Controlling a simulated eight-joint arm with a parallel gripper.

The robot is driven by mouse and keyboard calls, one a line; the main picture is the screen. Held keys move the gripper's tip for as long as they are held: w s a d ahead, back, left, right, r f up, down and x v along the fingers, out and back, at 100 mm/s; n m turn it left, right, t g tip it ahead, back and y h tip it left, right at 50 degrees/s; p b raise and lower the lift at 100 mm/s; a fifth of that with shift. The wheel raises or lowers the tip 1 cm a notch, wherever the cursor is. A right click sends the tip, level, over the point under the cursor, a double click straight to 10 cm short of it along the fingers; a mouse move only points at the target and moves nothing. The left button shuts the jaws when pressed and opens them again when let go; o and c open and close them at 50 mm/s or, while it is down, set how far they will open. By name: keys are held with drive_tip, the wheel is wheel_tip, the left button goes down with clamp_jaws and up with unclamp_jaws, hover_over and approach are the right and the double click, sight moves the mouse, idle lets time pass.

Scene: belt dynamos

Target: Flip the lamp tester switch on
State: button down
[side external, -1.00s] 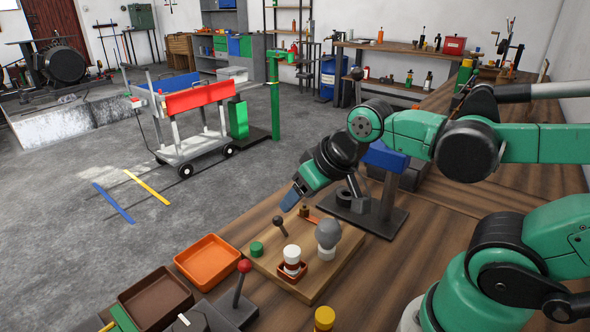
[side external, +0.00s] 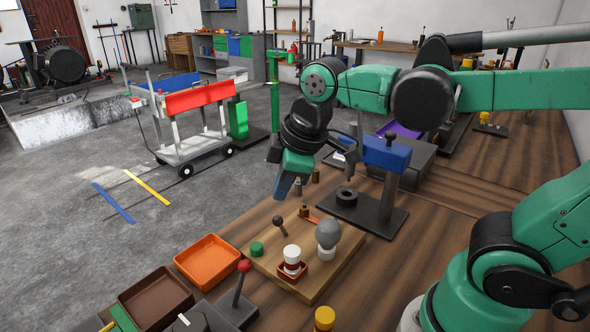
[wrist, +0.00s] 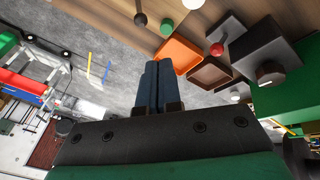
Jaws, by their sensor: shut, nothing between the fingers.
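The lamp tester is a wooden board (side external: 262,262) on the bench, with a grey bulb (side external: 328,233) at its right. A small lever with a dark ball knob (side external: 277,220), likely the switch, stands tilted on the board; its knob also shows at the top of the wrist view (wrist: 140,18). A green cap (side external: 257,248) and a white-and-red piece (side external: 291,254) are also on the board. My gripper (side external: 281,192) is shut and empty, pointing down above and behind the lever, apart from it. In the wrist view its blue fingers lie together.
An orange tray (side external: 208,262), a brown tray (side external: 155,299) and a red-knobbed lever (side external: 243,268) stand left and in front of the board. A dark stand with a blue block (side external: 386,153) is to the right of my gripper.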

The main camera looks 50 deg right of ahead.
drive_tip(key=a+n+g, duration=0.1)
drive_tip(key=n, duration=0.3)
drive_tip(key=w+a+r+n+g, duration=0.1)
drive_tip(key=n, duration=0.2)
drive_tip(key=w+a+r+n+g, duration=0.1)
drive_tip(key=n, duration=0.3)
drive_tip(key=shift+w+a+n+g+h, duration=0.2)
drive_tip(key=shift+a+n+g+h, duration=0.1)
drive_tip(key=shift+h, duration=0.1)
approach(281, 228)
drive_tip(key=a+f, duration=0.2)
drive_tip(key=f, duration=0.1)
drive_tip(key=a+f, duration=0.2)
drive_tip(key=shift+f, duration=0.15)
drive_tip(key=shift+w+d+f, duration=0.1)
drive_tip(key=shift+d, duration=0.7)
